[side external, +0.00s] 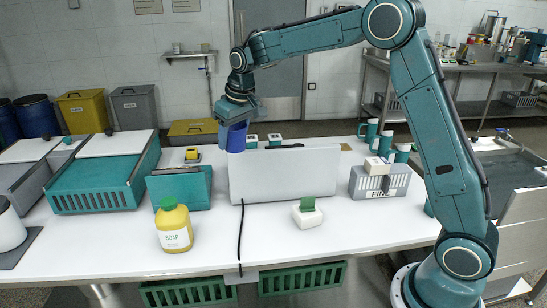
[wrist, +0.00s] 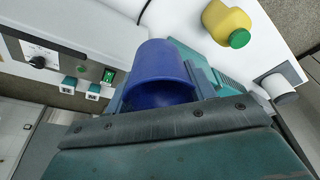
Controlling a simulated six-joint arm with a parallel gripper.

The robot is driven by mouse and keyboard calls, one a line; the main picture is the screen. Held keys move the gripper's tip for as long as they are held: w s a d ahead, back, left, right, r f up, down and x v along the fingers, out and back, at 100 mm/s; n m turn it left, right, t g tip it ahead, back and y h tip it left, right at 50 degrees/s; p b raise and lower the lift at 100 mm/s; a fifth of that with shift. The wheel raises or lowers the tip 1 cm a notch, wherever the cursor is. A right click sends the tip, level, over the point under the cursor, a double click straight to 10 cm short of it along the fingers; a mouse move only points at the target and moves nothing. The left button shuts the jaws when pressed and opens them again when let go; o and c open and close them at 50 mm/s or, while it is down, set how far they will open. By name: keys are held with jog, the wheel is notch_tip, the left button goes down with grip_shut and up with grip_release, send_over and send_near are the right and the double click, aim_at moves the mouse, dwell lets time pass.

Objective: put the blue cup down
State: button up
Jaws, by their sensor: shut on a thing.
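The blue cup (side external: 236,138) is held in my gripper (side external: 234,120) above the back of the white table (side external: 110,248). In the side view it hangs just over the top left corner of the grey machine housing (side external: 285,178); I cannot tell whether the two touch. In the wrist view the blue cup (wrist: 158,62) sits between the gripper's fingers, with its dark open mouth facing the camera. The gripper is shut on the cup.
A yellow soap bottle (side external: 174,228) stands front left. A teal panel (side external: 180,186) stands left of the housing. A white block with a green top (side external: 307,212) and a grey bin (side external: 380,184) are right. A black cable (side external: 240,235) crosses the table. The front strip has bare room.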

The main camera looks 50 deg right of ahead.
jog(key=shift+a+f, duration=0.15)
jog(key=shift+f, duration=2.4)
jog(key=shift+f, duration=0.1)
notch_tip(320, 180, down, 20)
jog(key=shift+r, duration=0.15)
jog(key=o, duration=1)
jog(key=shift+c, duration=0.2)
jog(key=v, duration=1.2)
